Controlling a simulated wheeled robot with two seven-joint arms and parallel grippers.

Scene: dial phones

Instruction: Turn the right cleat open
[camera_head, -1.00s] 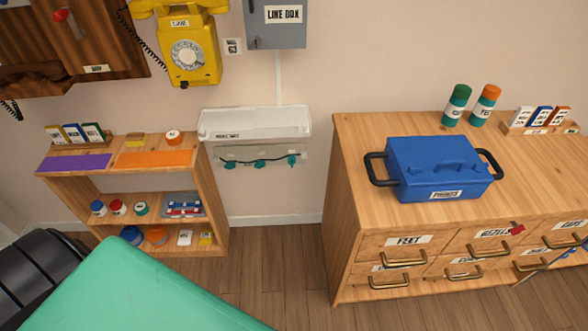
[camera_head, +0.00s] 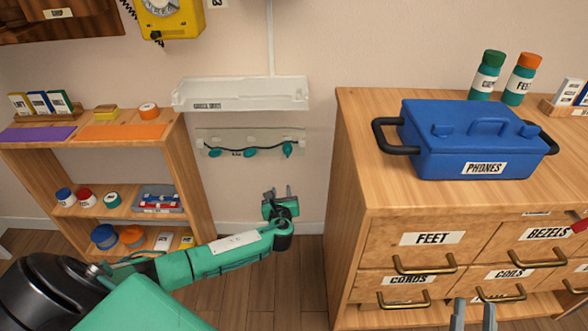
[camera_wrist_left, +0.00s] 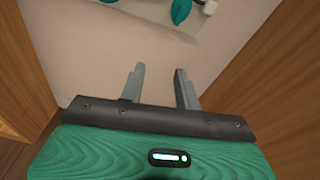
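A pale board (camera_head: 225,136) on the wall carries three teal cleats with a dark cord strung along them. The right cleat (camera_head: 288,149) is turned steeply; the middle cleat (camera_head: 250,152) and left cleat (camera_head: 214,152) lie flatter. My left gripper (camera_head: 279,190) is below the right cleat, apart from it, open and empty. In the left wrist view its fingers (camera_wrist_left: 160,80) are spread, and a teal cleat (camera_wrist_left: 181,11) shows at the top, partly cut off. My right gripper (camera_head: 474,311) shows only its fingertips at the bottom edge, apart, in front of the drawers.
A white tray shelf (camera_head: 240,103) juts out above the board. A wooden bookshelf (camera_head: 185,185) stands left and a wooden drawer cabinet (camera_head: 350,150) right, with a blue PHONES box (camera_head: 470,145) on it.

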